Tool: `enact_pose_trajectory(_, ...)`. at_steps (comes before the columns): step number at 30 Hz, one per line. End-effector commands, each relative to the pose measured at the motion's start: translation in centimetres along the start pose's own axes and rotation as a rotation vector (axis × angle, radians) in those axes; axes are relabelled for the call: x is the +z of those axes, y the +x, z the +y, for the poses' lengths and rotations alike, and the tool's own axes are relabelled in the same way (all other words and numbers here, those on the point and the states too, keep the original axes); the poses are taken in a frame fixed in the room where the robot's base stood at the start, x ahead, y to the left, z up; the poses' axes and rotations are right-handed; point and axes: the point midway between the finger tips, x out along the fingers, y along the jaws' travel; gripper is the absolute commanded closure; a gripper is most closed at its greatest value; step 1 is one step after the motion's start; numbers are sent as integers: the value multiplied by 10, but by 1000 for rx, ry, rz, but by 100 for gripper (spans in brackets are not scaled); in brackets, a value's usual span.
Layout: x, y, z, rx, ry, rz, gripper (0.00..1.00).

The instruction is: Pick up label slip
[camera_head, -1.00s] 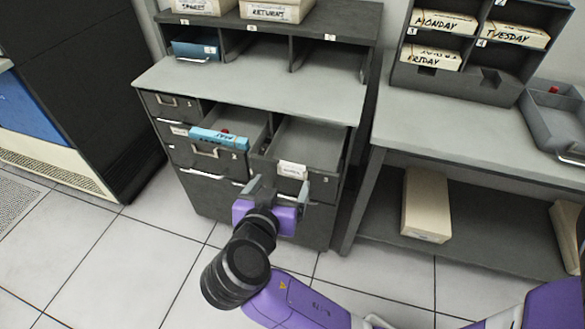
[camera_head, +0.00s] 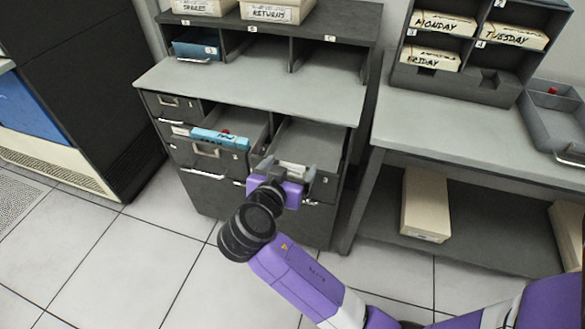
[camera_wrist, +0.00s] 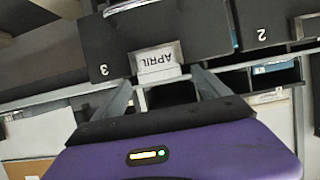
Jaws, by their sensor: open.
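The label slip (camera_wrist: 157,58) is a small white card reading "APRIL", upside down in the wrist view. It sits in a holder on the front of the pulled-out drawer numbered 3 (camera_wrist: 112,42). In the head view the slip (camera_head: 292,168) shows as a pale strip behind my gripper, partly covered. My gripper (camera_head: 287,174) is open and empty in front of that drawer. In the wrist view my gripper's fingers (camera_wrist: 162,84) lie to either side of the slip's lower part, apart from each other. I cannot tell whether they touch it.
The cabinet top (camera_head: 250,85) is bare. A workbench (camera_head: 460,130) stands at the right, and the floor in front is clear.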

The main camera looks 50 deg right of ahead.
Motion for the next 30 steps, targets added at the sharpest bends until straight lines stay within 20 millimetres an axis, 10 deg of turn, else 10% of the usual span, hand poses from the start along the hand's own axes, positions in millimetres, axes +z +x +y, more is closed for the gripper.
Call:
enact_pose_trajectory(3,0,0,0,0,0,0,17)
enact_pose_trajectory(13,0,0,0,0,0,0,78)
enact_pose_trajectory(30,-24,-10,-1,-2,3,1,78)
